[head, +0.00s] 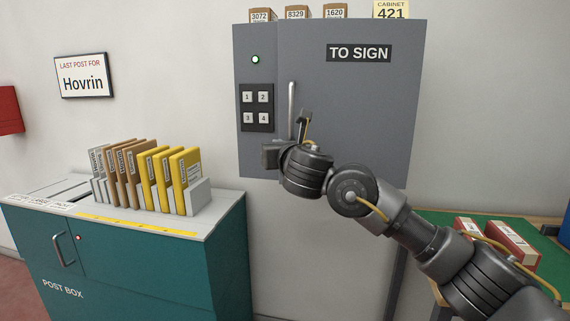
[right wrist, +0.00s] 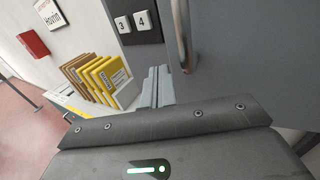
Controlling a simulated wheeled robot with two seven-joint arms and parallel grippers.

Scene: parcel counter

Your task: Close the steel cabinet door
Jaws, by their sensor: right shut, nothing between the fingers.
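The steel cabinet (head: 256,50) is grey and hangs on the wall. Its door (head: 360,110) carries a "TO SIGN" label and looks flush or nearly flush with the front; a tiny gap cannot be ruled out. The door's upright bar handle (head: 291,100) is near its left edge, and shows in the right wrist view (right wrist: 181,35). My right gripper (head: 303,117) is in front of the handle's lower end. In the right wrist view its fingers (right wrist: 158,86) are together and empty, just left of the handle; contact cannot be told. My left gripper is out of view.
A keypad (head: 257,108) and a lit green lamp (head: 255,59) are left of the door. Small boxes (head: 297,13) stand on the cabinet. A teal post box (head: 130,265) with upright parcels (head: 162,180) is at left. A green-topped table (head: 450,217) with red boxes is at right.

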